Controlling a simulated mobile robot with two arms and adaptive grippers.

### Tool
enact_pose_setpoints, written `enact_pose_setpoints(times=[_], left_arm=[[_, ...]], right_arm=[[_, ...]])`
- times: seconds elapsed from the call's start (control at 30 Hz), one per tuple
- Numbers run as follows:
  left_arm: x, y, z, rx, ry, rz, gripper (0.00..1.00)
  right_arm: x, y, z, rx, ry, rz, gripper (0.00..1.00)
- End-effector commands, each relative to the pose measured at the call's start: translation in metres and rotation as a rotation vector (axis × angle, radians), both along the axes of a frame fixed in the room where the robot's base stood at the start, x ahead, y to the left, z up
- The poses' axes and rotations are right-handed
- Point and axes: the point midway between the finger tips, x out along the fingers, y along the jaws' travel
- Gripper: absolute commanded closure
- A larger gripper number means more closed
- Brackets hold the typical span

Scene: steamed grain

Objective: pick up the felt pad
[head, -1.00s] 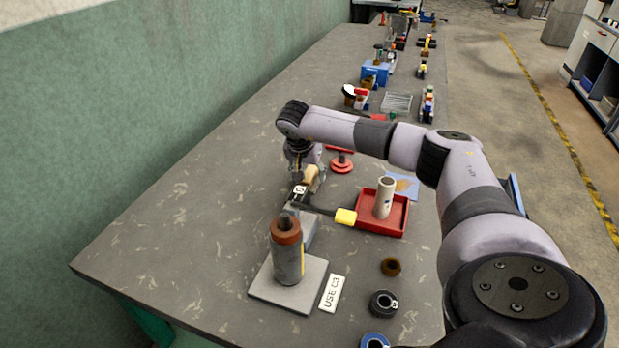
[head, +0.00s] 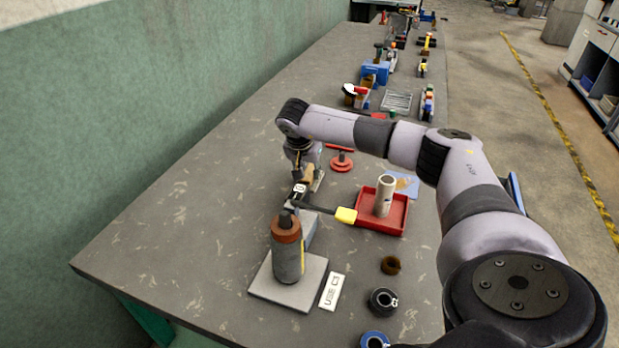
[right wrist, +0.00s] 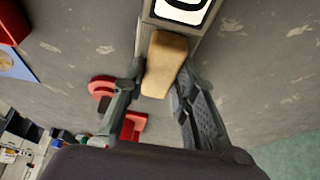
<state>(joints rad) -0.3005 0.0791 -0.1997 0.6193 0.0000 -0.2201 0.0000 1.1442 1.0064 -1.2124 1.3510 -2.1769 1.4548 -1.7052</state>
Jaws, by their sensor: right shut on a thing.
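The felt pad (right wrist: 166,60) is a tan block with rounded edges. In the right wrist view it sits between the two fingers of my right gripper (right wrist: 160,88), which is shut on it. Its far end is beside a grey piece with a black-framed white face (right wrist: 183,8). In the head view the pad (head: 308,173) is small and partly hidden by my right gripper (head: 305,176). I cannot tell whether the pad is clear of the surface below it. My left gripper is not in view.
A bottle-like grey cylinder with a brown top (head: 287,255) stands on a grey plate (head: 262,288) in front. A dark bar with a yellow end (head: 346,215) lies near the red tray (head: 380,227). A red round piece (head: 341,163) is behind. The table's left side is clear.

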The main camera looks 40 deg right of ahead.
Motion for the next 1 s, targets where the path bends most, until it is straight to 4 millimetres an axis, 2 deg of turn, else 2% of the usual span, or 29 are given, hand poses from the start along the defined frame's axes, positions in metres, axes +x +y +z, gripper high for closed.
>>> enact_pose_setpoints(times=[0.27, 0.47, 0.67, 1.0], left_arm=[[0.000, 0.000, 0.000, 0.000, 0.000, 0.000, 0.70], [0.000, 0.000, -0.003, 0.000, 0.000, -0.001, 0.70], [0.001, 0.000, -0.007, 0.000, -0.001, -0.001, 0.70], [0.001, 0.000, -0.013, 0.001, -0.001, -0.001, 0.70]], right_arm=[[0.000, 0.000, 0.002, 0.000, 0.000, -0.001, 1.00], [0.001, 0.000, 0.020, 0.000, -0.005, 0.000, 1.00], [0.001, 0.000, 0.061, 0.000, -0.006, 0.000, 1.00], [0.001, 0.000, 0.148, 0.001, -0.006, -0.001, 1.00]])
